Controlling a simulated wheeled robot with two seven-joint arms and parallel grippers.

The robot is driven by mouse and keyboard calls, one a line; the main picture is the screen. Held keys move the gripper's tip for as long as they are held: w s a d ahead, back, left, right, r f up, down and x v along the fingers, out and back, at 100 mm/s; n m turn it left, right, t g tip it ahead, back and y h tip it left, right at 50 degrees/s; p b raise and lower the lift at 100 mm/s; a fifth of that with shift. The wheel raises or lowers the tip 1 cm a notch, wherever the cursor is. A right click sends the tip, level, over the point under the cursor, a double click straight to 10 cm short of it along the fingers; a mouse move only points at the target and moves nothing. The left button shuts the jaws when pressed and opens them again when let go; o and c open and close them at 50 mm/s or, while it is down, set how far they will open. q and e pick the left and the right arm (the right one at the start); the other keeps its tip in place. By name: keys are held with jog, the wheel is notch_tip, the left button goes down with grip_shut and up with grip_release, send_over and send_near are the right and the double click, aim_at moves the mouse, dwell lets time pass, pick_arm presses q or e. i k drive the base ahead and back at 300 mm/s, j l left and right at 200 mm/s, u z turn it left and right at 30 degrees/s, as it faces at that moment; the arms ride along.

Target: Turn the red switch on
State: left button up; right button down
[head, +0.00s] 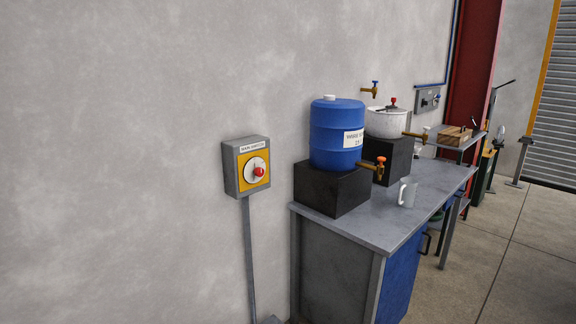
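The red switch (259,172) is a red knob on a round white dial with a yellow backing plate. It is mounted on the front of a grey box (230,172) labelled "MAIN SWITCH", fixed to the wall left of the workbench. A grey conduit (251,255) runs down from the box. The switch is in plain sight with nothing in front of it. I cannot tell from this view whether its position means on or off. Neither of my grippers shows in the head view.
A metal workbench (375,232) stands right of the switch box. It carries a blue barrel (335,140) with a tap on a black block (325,190), a white pot (388,124) and a white mug (407,193). The wall left of the box is bare. Open concrete floor (520,260) lies at right.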

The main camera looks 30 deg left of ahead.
aim_at(259, 172)
jog(key=i+u, duration=0.2)
jog(key=i, duration=0.2)
jog(key=i+l+u, duration=0.2)
jog(key=i, duration=0.2)
jog(key=i+l+u, duration=0.2)
jog(key=i, duration=0.25)
jog(key=i+l+u, duration=0.2)
jog(key=i, duration=0.15)
